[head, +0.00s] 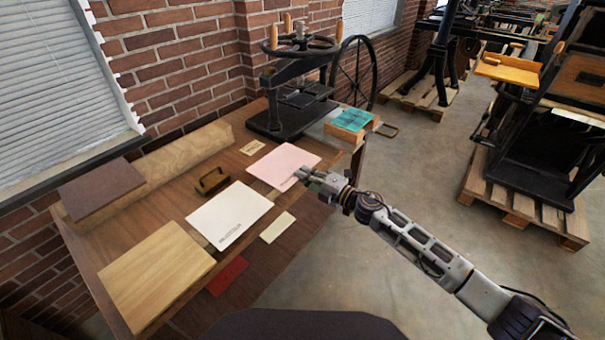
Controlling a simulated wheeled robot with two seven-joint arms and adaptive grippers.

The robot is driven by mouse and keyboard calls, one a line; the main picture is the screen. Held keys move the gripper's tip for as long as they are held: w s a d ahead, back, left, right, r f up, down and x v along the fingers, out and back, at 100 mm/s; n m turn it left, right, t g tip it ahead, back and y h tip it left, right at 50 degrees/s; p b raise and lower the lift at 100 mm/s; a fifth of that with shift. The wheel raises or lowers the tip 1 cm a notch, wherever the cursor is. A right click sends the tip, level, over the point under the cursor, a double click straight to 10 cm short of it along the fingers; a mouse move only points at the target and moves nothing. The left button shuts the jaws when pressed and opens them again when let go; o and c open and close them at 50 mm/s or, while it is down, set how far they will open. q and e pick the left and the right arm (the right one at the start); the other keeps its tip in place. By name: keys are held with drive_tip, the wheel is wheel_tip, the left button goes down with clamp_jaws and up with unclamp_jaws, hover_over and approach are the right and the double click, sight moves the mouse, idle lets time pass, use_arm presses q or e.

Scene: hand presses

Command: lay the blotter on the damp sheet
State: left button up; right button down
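A pink sheet (281,162), which looks like the blotter, lies flat toward the far right of the wooden table. A white sheet (229,215) with a line of dark print near its front corner, which looks like the damp sheet, lies nearer and to the left, apart from the pink one. My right gripper (302,174) is at the right edge of the pink sheet, its fingertips over or touching that edge. The fingers are too small to show whether they are closed on it. My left gripper is not in view.
A black hand press (297,90) stands at the table's far end, beside a teal-topped block (351,120). A pale wooden board (155,273), a small brown holder (211,181), a cream card (278,227) and a red piece (227,276) surround the white sheet.

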drive_tip(key=s+d+r+p, duration=0.2)
drive_tip(key=s+d+p, duration=0.1)
drive_tip(key=d, duration=0.1)
drive_tip(key=shift+s+d+r, duration=0.2)
drive_tip(key=shift+d+r, duration=0.05)
drive_tip(key=shift+d, duration=0.05)
idle(0.9)
idle(0.3)
drive_tip(key=b+v, duration=0.1)
drive_tip(key=v, duration=1.4)
drive_tip(key=shift+b, duration=0.35)
idle(0.5)
idle(0.5)
